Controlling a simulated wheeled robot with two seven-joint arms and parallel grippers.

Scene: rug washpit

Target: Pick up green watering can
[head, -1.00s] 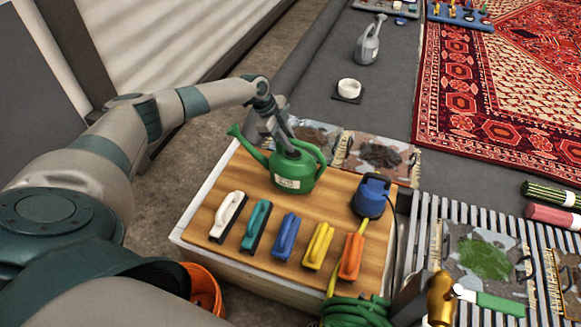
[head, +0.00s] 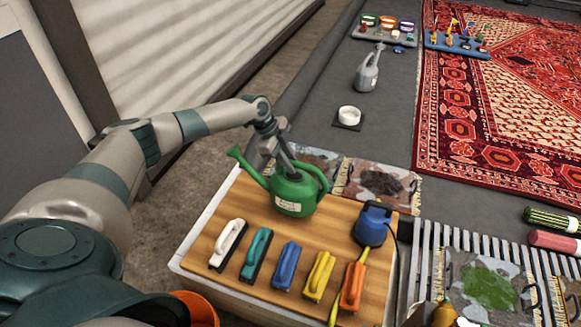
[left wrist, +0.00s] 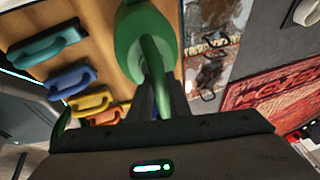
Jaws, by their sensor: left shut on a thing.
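The green watering can (head: 296,194) stands upright at the back of the wooden-topped table in the head view, with its spout to the left and a pale label on its front. My left gripper (head: 287,170) reaches down onto the top of the can and is shut on its green handle. In the left wrist view the can (left wrist: 133,42) fills the upper middle, and the handle runs down between the fingers of my left gripper (left wrist: 157,95). I cannot tell whether the can's base touches the table. My right gripper does not show.
Several brushes, including a white one (head: 228,245) and an orange one (head: 352,286), line the front of the wooden table top (head: 205,225). A blue device (head: 372,225) stands to the can's right. A grey watering can (head: 368,72) and a patterned rug (head: 460,110) lie farther back.

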